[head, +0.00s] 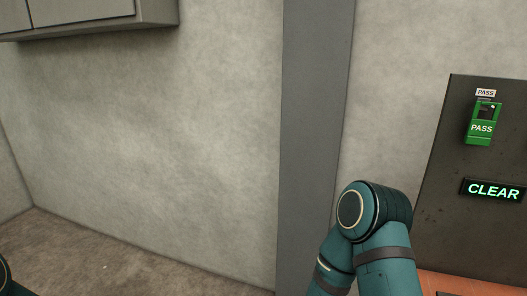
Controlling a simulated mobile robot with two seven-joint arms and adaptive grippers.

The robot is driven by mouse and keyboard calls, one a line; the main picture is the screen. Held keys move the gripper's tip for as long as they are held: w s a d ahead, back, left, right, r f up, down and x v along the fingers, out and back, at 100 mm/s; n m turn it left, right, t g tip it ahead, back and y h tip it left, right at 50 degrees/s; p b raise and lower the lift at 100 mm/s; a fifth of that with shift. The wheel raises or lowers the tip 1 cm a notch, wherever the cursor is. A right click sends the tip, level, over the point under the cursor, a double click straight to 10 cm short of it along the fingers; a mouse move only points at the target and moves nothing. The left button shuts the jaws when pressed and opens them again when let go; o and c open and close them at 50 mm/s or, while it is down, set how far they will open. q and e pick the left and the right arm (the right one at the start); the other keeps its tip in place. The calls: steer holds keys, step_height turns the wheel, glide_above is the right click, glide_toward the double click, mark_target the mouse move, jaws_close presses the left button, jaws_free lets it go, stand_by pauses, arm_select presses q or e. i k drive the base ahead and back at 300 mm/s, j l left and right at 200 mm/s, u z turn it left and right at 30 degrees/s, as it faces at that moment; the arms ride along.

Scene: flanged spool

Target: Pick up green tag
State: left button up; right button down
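A green tag (481,128) marked "PASS" hangs upright on a dark panel (448,165) at the right of the head view. It sits just under a small white "PASS" label (486,93). A dark peg or hook seems to show in the tag's upper opening. Neither of my grippers is in view. A bent teal joint of my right arm shows at the lower middle right, to the left of and below the tag. A sliver of my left arm shows at the lower left edge.
A lit "CLEAR" sign (492,190) is on the panel below the tag. An orange-brown surface (468,286) lies at the panel's foot. A grey vertical post (313,130) stands left of the panel. A grey cabinet (100,18) hangs at the upper left. The floor at the lower left is bare.

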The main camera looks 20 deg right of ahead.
mark_target(479, 133)
steer(key=i+z, duration=0.15)
steer(key=z, duration=0.35)
steer(key=i+j+z, duration=0.1)
steer(key=z, duration=0.35)
steer(key=i+j+z, duration=0.1)
steer(key=z, duration=0.4)
steer(key=i+j+z, duration=0.1)
steer(key=z, duration=0.35)
steer(key=j+z, duration=0.3)
steer(key=z, duration=0.2)
steer(key=j+z, duration=0.2)
steer(key=z, duration=0.25)
